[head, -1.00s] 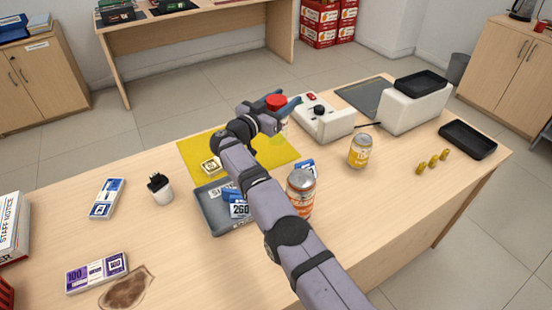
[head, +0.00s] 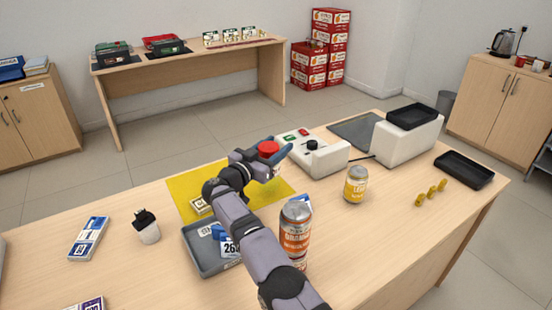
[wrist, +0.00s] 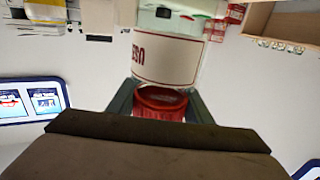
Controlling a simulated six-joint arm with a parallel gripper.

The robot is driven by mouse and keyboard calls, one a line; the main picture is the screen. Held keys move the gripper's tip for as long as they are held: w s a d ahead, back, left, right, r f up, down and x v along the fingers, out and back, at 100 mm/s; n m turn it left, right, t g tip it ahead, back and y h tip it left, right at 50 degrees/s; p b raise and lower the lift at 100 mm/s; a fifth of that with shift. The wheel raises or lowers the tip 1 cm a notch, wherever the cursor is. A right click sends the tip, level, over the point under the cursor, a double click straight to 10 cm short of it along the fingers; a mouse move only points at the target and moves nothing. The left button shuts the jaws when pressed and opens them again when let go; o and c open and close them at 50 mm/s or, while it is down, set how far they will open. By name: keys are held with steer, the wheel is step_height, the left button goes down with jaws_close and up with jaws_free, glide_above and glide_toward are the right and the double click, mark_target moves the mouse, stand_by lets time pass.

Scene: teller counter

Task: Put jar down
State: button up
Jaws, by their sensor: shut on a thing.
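The jar has a red lid (head: 268,147) and a clear body with a white label (wrist: 165,58) bearing dark red letters. My gripper (head: 265,160) is shut on the jar at its lid, with one finger on each side of it in the wrist view (wrist: 160,103). In the head view the jar is over the far right part of the yellow mat (head: 180,192). My gripper hides most of its body there, and I cannot tell whether its base touches the mat.
A white device with buttons (head: 322,160) stands close to the right of the jar. An orange can (head: 296,232) stands beside my arm, and a yellow can (head: 356,186) is farther right. A grey tray (head: 200,262) with packets lies in front of the mat.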

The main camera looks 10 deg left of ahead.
steer(key=shift+f, duration=1.55)
steer(key=shift+f+b, duration=0.25)
steer(key=shift+b, duration=0.2)
steer(key=o, duration=1.6)
steer(key=shift+r, duration=0.1)
